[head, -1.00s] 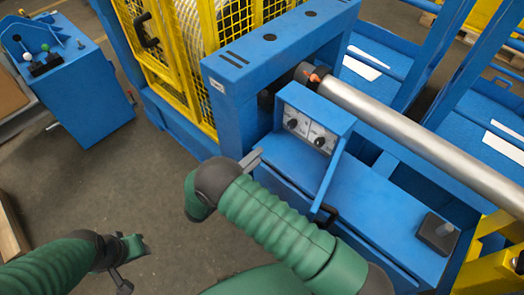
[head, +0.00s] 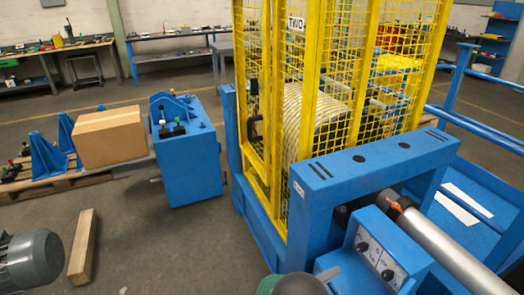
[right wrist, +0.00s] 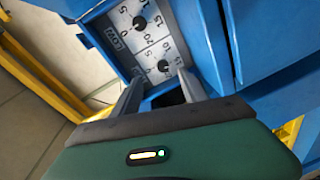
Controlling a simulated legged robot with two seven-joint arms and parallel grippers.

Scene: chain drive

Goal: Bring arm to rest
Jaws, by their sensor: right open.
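My right gripper (head: 327,273) shows at the bottom edge of the head view, just left of the blue control box (head: 397,238) with its dial panel. Most of its arm is cut off by the frame. In the right wrist view the two grey fingers (right wrist: 160,90) are apart with nothing between them. They point at the dial panel (right wrist: 148,38), which has two black knobs and number scales. Whether the fingertips touch the box is unclear. My left gripper is not in view.
A blue frame (head: 375,165) with a steel roller (head: 450,252) stands right of the yellow mesh cage (head: 330,110). A blue lever console (head: 187,150), a cardboard box (head: 110,135), a wooden beam (head: 82,245) and a grey motor (head: 32,262) stand left. Floor between beam and cage is clear.

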